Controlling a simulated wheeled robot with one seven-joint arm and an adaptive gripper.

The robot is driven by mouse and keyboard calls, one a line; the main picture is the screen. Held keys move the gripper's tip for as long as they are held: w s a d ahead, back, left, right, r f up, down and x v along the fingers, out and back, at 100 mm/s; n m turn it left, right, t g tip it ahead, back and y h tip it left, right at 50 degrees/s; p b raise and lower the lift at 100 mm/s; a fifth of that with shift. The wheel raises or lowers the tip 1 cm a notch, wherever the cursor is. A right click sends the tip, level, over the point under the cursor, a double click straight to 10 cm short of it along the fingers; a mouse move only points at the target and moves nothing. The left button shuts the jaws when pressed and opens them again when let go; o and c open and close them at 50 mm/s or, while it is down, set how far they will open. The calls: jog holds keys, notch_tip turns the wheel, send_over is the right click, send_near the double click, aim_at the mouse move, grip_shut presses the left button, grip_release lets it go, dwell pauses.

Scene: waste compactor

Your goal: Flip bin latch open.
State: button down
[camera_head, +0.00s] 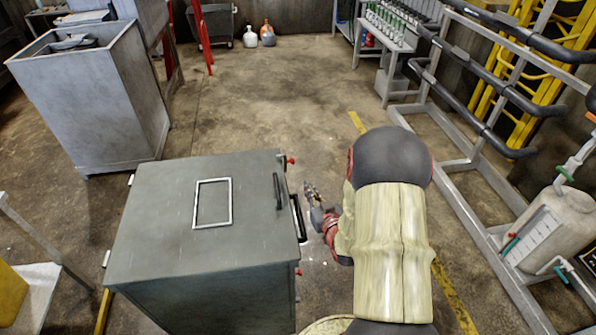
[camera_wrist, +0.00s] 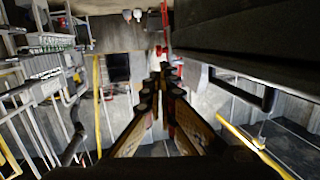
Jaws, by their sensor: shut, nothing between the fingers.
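The grey-green metal bin (camera_head: 150,215) stands at the lower centre-left of the head view, its lid down. Red-tipped latches sit along its right side: a far latch (camera_head: 290,160) near the back corner and a near latch (camera_head: 298,272) toward the front. My gripper (camera_head: 309,188) is just right of the bin, beside the black lid handle (camera_head: 277,193) and closer to the far latch, apart from it. In the wrist view my gripper (camera_wrist: 164,70) is shut and empty. A small red part (camera_wrist: 162,51) shows just beyond the fingertips; contact cannot be told.
A tall grey open container (camera_head: 95,95) stands at the back left. A metal rack with black padded bars (camera_head: 480,75) and a white tank (camera_head: 555,225) line the right. The floor (camera_head: 270,95) behind the bin is clear.

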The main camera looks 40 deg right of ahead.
jog(key=b, duration=0.3)
send_near(293, 163)
jog(key=x, duration=0.5)
jog(key=shift+x, duration=0.9)
